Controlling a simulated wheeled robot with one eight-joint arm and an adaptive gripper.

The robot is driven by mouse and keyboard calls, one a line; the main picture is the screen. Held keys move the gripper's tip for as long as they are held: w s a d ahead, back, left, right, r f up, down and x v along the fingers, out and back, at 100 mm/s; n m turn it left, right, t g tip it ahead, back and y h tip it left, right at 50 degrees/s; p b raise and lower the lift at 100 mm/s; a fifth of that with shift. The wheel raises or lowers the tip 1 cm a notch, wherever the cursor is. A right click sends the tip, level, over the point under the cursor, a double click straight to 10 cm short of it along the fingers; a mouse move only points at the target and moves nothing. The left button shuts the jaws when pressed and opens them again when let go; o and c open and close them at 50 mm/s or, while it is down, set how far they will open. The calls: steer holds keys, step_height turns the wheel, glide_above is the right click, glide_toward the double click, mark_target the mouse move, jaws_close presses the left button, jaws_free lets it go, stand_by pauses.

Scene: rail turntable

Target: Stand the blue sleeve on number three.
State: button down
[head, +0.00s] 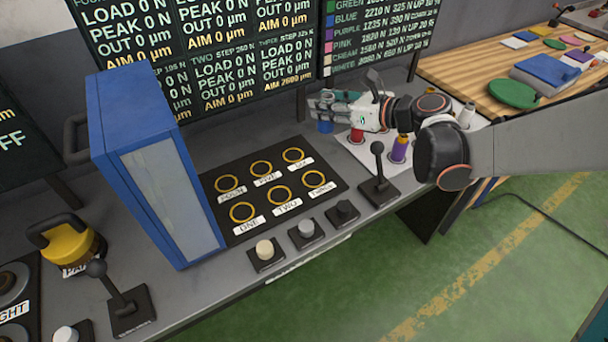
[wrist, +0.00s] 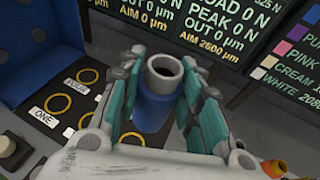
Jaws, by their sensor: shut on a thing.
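The blue sleeve (head: 325,127) is upright at the back of the bench, left of the white tray (head: 352,154). My gripper (head: 329,106) is shut on it. In the wrist view the blue sleeve (wrist: 157,106) stands between the teal fingers of my gripper (wrist: 158,103), with its grey, hollow top end facing up. Its lower end is hidden there, and I cannot tell its height above the bench. The ring for number three (head: 313,179) is empty, at the front right of the black plate (head: 337,190).
The white tray holds red and purple sleeves (head: 398,150), and a pale one (head: 466,116) stands farther right. A blue-framed box (head: 150,160) rises left of the plate. Readout boards line the back.

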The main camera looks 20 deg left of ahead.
steer(key=shift+s+a+r, duration=0.1)
steer(key=shift+a+r, duration=0.05)
steer(key=shift+a, duration=0.3)
steer(key=shift+s+a+r, duration=0.1)
steer(key=shift+a+r, duration=0.05)
steer(key=shift+a, duration=0.25)
steer(key=shift+n+g, duration=0.3)
steer(key=f+b, duration=0.2)
steer(key=f, duration=0.4)
steer(key=f+b, duration=0.3)
steer(key=f, duration=0.4)
steer(key=f+b, duration=0.2)
steer(key=f, duration=0.4)
steer(key=shift+s+a+f, duration=0.1)
steer(key=shift+a+f, duration=0.25)
steer(key=shift+f+b, duration=0.15)
steer(key=shift+b, duration=0.15)
steer(key=c, duration=1.1)
jaws_free()
